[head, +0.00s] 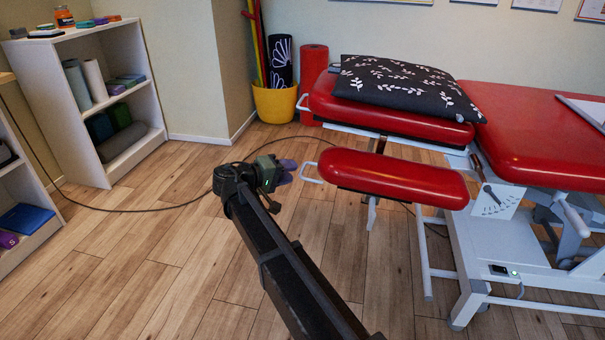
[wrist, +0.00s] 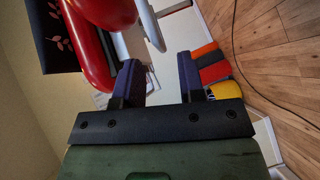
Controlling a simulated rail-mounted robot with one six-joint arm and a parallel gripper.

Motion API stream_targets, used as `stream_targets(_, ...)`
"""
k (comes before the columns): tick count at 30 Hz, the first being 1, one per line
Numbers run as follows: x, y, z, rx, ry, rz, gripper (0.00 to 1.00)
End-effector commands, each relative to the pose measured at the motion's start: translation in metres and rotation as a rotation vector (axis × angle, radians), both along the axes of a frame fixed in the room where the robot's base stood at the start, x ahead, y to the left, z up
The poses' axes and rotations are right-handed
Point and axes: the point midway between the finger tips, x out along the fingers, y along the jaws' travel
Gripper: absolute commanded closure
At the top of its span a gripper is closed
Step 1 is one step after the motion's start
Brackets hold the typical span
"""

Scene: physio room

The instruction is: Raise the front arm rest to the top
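The front arm rest (head: 393,178) is a red padded bar in the head view, lying about level and lower than the couch top. A pale loop handle (head: 310,173) sticks out of its left end. My gripper (head: 288,172) is just left of that handle in the head view, with a small gap between them. In the wrist view the two dark purple fingers (wrist: 160,68) stand apart with nothing between them. Red padding (wrist: 108,12) and a pale bar (wrist: 150,26) show beyond the fingers; I cannot tell for certain that the bar is the handle.
The red treatment couch (head: 535,130) with a black leaf-patterned pillow (head: 404,85) stands behind and right. A yellow pot (head: 275,103) and a red roll (head: 313,75) stand by the wall. A white shelf (head: 93,100) is at left. A dark cable (head: 130,210) crosses the open wooden floor.

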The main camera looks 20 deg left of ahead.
Motion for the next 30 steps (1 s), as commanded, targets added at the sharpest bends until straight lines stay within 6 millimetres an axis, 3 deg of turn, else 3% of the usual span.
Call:
stream_targets(6, 0.034, -0.024, -0.011, 0.001, 0.0, -0.002, 0.64)
stream_targets(16, 0.041, -0.03, -0.012, 0.001, 0.001, 0.0, 0.64)
stream_targets(24, 0.041, -0.03, -0.012, 0.001, 0.001, 0.0, 1.0)
stream_targets(30, 0.041, -0.03, -0.012, 0.001, 0.002, -0.001, 1.0)
